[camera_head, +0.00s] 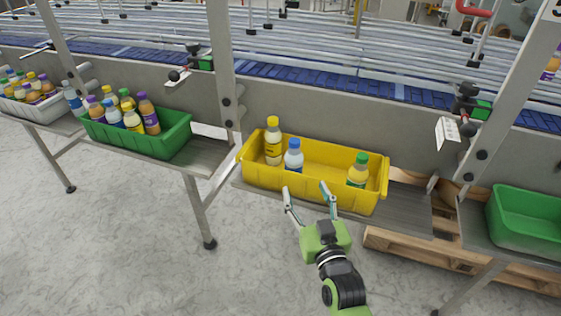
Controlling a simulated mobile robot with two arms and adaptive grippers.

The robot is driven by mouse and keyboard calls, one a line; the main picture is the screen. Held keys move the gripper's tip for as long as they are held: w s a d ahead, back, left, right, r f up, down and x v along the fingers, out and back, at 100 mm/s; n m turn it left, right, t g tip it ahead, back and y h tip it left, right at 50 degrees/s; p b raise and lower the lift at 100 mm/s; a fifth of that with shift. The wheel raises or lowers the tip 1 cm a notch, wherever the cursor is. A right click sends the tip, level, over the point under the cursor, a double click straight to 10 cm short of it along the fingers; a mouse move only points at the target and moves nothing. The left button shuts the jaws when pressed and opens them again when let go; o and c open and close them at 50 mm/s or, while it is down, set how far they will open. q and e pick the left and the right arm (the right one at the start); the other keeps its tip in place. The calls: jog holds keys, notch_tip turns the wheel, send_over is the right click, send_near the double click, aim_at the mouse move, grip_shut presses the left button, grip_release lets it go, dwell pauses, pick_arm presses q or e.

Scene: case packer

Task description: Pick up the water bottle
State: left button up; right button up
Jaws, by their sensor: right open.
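A clear bottle with a blue cap (293,158), which looks like the water bottle, stands upright in the yellow crate (262,180). A bottle of yellow liquid with a yellow cap (273,142) stands to its left in the same crate. A yellowish bottle with a green cap (358,171) stands near the crate's right end. My right gripper (306,191) is open and empty at the crate's front wall, just below the blue-capped bottle in the picture. Its two fingers are spread apart and point toward the crate. My left gripper is not in view.
A green crate (172,142) with several bottles stands to the left, and a grey crate (48,110) with more bottles lies beyond it. A green crate (530,236) is at the right. Metal posts (222,65) flank the shelf. A conveyor (300,80) runs behind.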

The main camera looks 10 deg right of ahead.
aim_at(297, 164)
jog(key=w, duration=0.2)
jog(key=w+p, duration=0.1)
jog(key=w, duration=0.4)
jog(key=shift+w+d+r+p, duration=0.15)
jog(key=shift+w+d+p, duration=0.1)
jog(key=shift+p, duration=0.1)
jog(key=shift+w, duration=0.6)
jog(key=w+p, duration=0.1)
jog(key=w, duration=0.3)
jog(key=shift+w+d, duration=0.15)
jog(key=shift+w, duration=0.25)
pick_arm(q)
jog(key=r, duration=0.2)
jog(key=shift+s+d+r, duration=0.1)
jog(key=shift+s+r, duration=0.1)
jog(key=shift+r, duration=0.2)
pick_arm(e)
jog(key=shift+s, duration=0.1)
jog(key=c, duration=1.4)
jog(key=shift+c, duration=0.8)
